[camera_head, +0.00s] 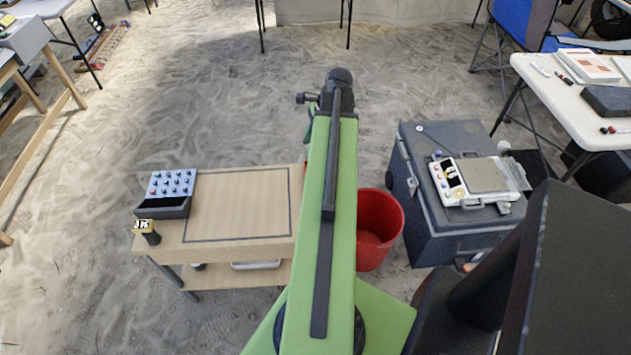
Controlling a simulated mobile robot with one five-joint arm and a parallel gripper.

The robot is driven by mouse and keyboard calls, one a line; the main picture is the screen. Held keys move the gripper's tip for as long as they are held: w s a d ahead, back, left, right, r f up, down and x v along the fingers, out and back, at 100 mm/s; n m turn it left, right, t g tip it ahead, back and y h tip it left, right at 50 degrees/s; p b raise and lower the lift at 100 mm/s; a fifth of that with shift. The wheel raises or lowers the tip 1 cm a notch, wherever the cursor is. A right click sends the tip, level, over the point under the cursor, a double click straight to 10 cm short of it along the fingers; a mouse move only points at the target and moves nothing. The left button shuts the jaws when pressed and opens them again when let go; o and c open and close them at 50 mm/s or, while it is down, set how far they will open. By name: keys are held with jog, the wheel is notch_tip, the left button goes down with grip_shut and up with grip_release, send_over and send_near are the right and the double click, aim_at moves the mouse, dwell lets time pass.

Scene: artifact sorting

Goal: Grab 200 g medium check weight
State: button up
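A white weighing scale (508,195) with a grey pan lies on the dark grey case (415,160) to the right of my arm. Several small pieces, some brass-coloured (453,181), sit along its left side. They may be check weights, but they are too small for me to tell which is the 200 g medium one. My green arm reaches away from me through the middle of the view and ends in a dark joint. My gripper does not show clearly and seems hidden beyond the arm. I see nothing held.
A red bucket (380,232) stands between table and case. A white table (590,125) is at right. Open sand lies ahead.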

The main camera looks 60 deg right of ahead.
jog(key=s+d+m, duration=0.4)
jog(key=s+d, duration=0.1)
jog(key=s, duration=0.3)
jog(key=shift+t, duration=0.4)
jog(key=b+x, duration=0.5)
jog(key=x, duration=0.1)
jog(key=b+x, duration=1.1)
jog(key=shift+w+d+f+b, duration=0.2)
jog(key=shift+d+f+b, duration=0.1)
jog(key=shift+f, duration=0.1)
jog(key=shift+w+r, duration=0.1)
jog(key=shift+r, duration=0.1)
jog(key=shift+c, duration=0.2)
grip_shut()
